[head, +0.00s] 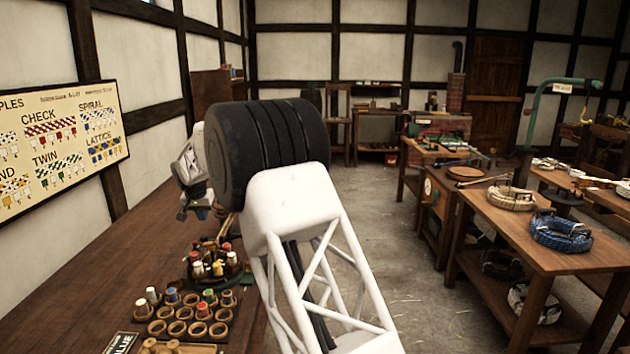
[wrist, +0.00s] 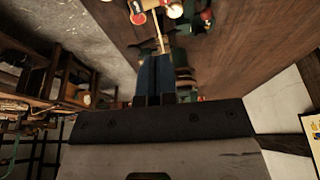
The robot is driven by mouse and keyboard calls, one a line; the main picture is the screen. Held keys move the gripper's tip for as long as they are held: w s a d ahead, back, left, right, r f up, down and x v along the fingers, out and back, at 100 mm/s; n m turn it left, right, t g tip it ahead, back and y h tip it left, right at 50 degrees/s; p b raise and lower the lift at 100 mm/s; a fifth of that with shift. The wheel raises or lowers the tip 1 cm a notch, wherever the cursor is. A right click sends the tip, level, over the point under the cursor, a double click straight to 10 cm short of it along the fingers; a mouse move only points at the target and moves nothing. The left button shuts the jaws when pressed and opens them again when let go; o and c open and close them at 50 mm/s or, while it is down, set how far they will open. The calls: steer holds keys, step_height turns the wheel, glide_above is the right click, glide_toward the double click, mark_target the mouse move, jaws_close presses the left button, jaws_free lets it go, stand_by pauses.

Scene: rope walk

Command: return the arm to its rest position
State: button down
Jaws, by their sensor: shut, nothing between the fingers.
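My arm rises in the middle of the head view, its white lattice link and black joint large in front. My gripper (wrist: 154,57) shows in the wrist view as two dark blue fingers pressed together, with nothing between them. In the head view the wrist hangs left of the black joint, over the long wooden bench (head: 130,240), and the fingers are mostly hidden. A round stand of bobbins (head: 216,264) with coloured and white tops is below the wrist. Some bobbins (wrist: 173,9) also show beyond the fingertips in the wrist view.
A rack with round holes (head: 178,329) and several bobbins stands at the bench's near end, beside a small label (head: 121,343). A pattern board (head: 60,140) hangs on the left wall. Tables with a blue rope coil (head: 561,232) stand right; the floor (head: 390,230) between is clear.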

steer(key=s+d+r, duration=0.5)
steer(key=d+r, duration=0.1)
steer(key=d, duration=0.5)
steer(key=s+d+r, duration=0.5)
steer(key=d+r, duration=0.1)
steer(key=d, duration=0.4)
steer(key=s+d+r, duration=0.3)
steer(key=s+d, duration=0.5)
steer(key=s+d+r, duration=0.2)
steer(key=s+d, duration=0.5)
steer(key=d, duration=0.2)
steer(key=s+d, duration=0.6)
steer(key=s, duration=0.3)
steer(key=s+d, duration=0.6)
steer(key=s, duration=0.4)
steer(key=s+d+f, duration=0.3)
steer(key=s+f, duration=0.1)
steer(key=s, duration=0.6)
steer(key=s+d+f, duration=0.3)
steer(key=s+f, duration=0.1)
steer(key=s, duration=0.6)
steer(key=shift+s+d+f+g, duration=0.25)
steer(key=shift+s+f+g, duration=0.1)
steer(key=shift+f+g, duration=0.05)
